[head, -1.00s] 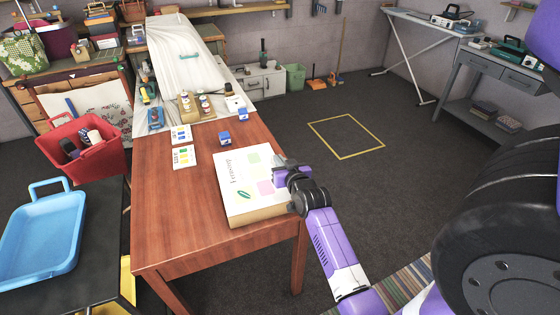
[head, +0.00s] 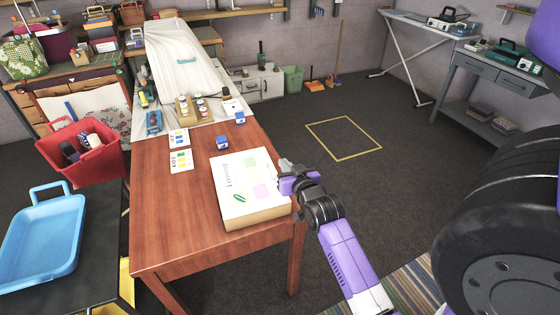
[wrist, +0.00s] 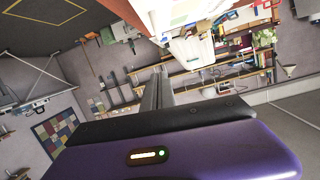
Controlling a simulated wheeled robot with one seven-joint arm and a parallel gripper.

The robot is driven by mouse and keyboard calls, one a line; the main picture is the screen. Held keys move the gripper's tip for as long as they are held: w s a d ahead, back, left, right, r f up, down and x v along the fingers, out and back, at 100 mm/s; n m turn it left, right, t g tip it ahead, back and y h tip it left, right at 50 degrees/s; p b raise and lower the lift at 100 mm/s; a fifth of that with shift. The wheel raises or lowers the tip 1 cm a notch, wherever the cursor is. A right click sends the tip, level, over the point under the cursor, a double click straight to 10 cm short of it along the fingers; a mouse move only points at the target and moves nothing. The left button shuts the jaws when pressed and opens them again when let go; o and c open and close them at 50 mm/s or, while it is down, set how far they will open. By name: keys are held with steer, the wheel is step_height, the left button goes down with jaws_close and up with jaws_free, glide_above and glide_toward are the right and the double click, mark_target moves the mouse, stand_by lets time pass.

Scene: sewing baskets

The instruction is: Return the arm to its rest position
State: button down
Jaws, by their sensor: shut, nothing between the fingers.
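My arm reaches up from the lower right in the head view. My purple and black gripper (head: 284,166) is beside the right edge of the wooden table (head: 170,225), near the upper right corner of a thick white-covered book (head: 246,188). In the wrist view the two fingers (wrist: 158,90) are together with nothing between them. The wrist view looks out over the room, which appears upside down.
Two small blue boxes (head: 222,142) and cards (head: 181,160) lie on the table. A red basket (head: 80,150) and a blue tray (head: 42,240) stand at left. The dark floor around the yellow square outline (head: 344,138) is clear.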

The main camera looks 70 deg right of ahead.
steer(key=shift+v, duration=1.5)
steer(key=shift+r, duration=0.1)
steer(key=a+r+n+t+y, duration=0.2)
steer(key=a+r+n+t, duration=0.1)
steer(key=a, duration=0.8)
steer(key=a+r+n+t+y, duration=0.1)
steer(key=a+r+n+t, duration=0.2)
steer(key=a, duration=0.8)
steer(key=s+a+n+y, duration=0.2)
steer(key=s+a+y, duration=0.2)
steer(key=a, duration=0.5)
steer(key=s+a+f+n+y, duration=0.1)
steer(key=s+a+n+y, duration=0.2)
steer(key=s+a, duration=0.6)
steer(key=shift+a+f+g+y, duration=0.15)
steer(key=shift+a+g+y, duration=0.3)
steer(key=shift+y, duration=0.45)
